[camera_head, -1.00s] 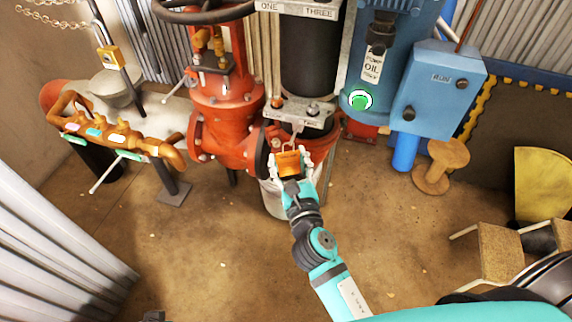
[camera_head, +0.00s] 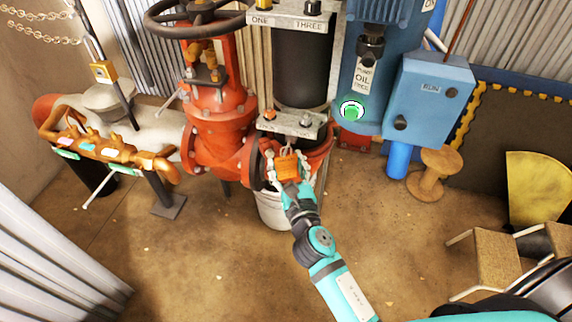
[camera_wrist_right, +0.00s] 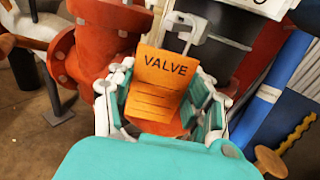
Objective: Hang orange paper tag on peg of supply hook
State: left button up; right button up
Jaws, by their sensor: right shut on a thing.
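The orange paper tag (camera_head: 287,168) reads VALVE in the right wrist view (camera_wrist_right: 165,80) and has a pale loop (camera_wrist_right: 192,35) at its top. My right gripper (camera_head: 288,170) is shut on the tag, which hangs between its fingers with its face showing. A metal plate (camera_head: 290,125) with two pegs is just above the tag in the head view. Its labels are too small to read, so I cannot tell which peg is the supply hook. The loop appears near the right peg (camera_head: 306,119), but I cannot tell whether they touch. My left gripper is out of view.
An upper plate (camera_head: 290,21) is marked ONE and THREE. A red valve (camera_head: 215,115) stands left, a blue box (camera_head: 435,92) right. A pale bucket (camera_head: 273,212) is below the tag. The floor in front is clear; a stool (camera_head: 482,258) stands at right.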

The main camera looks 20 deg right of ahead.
dwell(0.3)
jog(key=o, duration=0.8)
jog(key=s, duration=1.2)
jog(key=shift+a, duration=0.45)
jog(key=shift+d, duration=0.1)
